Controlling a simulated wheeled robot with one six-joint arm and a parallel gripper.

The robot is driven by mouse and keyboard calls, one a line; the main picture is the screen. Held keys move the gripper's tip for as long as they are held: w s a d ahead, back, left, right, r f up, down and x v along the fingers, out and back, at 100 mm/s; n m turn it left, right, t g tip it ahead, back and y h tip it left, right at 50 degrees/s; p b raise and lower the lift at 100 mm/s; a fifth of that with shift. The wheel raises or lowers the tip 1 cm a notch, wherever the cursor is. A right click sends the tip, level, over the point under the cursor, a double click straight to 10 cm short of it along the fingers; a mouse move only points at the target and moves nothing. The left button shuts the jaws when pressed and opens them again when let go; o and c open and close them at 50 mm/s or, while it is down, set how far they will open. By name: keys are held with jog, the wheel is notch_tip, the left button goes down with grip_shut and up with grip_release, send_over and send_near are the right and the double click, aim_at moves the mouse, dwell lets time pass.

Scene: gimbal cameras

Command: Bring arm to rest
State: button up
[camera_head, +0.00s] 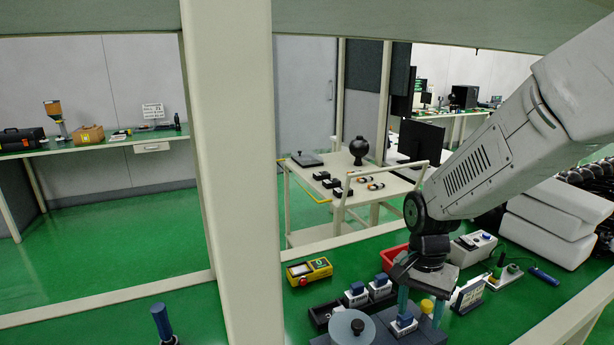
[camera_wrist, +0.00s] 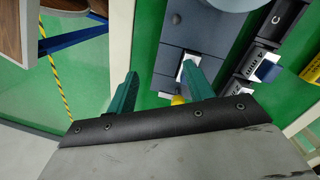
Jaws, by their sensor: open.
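My arm (camera_head: 480,165) reaches in from the upper right in the head view and bends down at a dark wrist joint. My gripper (camera_head: 420,305) hangs over the green bench with its two teal fingers apart. The wrist view shows my gripper (camera_wrist: 160,76) open, with nothing held between the fingers. A small blue and white block (camera_head: 404,324) sits on a dark grey base (camera_head: 376,335) by the left finger. In the wrist view a white block (camera_wrist: 187,65) is partly hidden behind the right finger, and whether they touch cannot be told.
Similar blue-topped blocks (camera_head: 356,294) stand left of my gripper, near a yellow device (camera_head: 309,271). A red bin (camera_head: 394,256) and a white box (camera_head: 470,248) are behind. A thick cream post (camera_head: 235,180) stands left. A shelf (camera_head: 400,20) spans overhead.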

jog(key=s+d+r+n+t, duration=0.1)
jog(key=s+r+n, duration=0.3)
jog(key=s+r, duration=0.3)
jog(key=s+d+r+n+t, duration=0.2)
jog(key=s+r+n, duration=0.2)
jog(key=s+r, duration=0.4)
jog(key=shift+s+d, duration=0.15)
jog(key=shift+s, duration=2.35)
